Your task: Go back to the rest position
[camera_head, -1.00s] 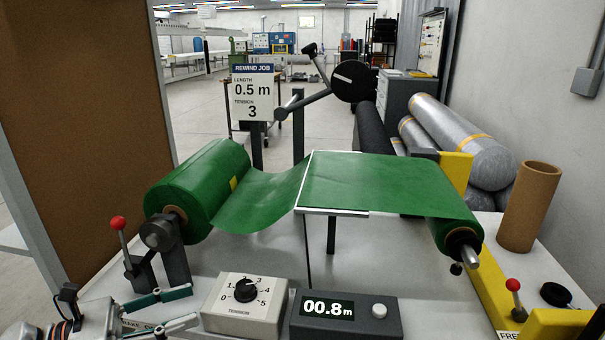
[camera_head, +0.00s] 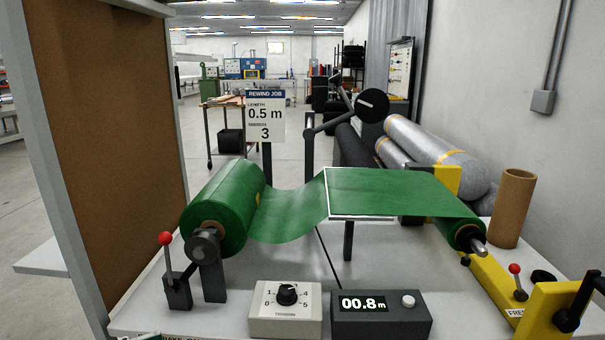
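The rewind station stands before me in the head view. A green roll (camera_head: 222,207) is at the left, and its sheet runs over a white-edged table plate (camera_head: 362,217) to a second roll (camera_head: 462,231) on the right. The grey tension box (camera_head: 285,327) has a black knob, and the dark counter box (camera_head: 381,324) reads 00.8 m. A red-knobbed lever (camera_head: 166,239) stands upright at the left. Only a sliver of my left gripper (camera_head: 140,335) shows at the bottom edge, left of the tension box; its opening is hidden. My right gripper is out of view.
A sign (camera_head: 265,116) reads length 0.5 m, tension 3. A brown panel (camera_head: 112,150) stands close at the left. A cardboard tube (camera_head: 512,208) and a yellow frame (camera_head: 548,322) with a small red-knobbed lever (camera_head: 515,270) are at the right. Grey rolls (camera_head: 433,152) lie behind.

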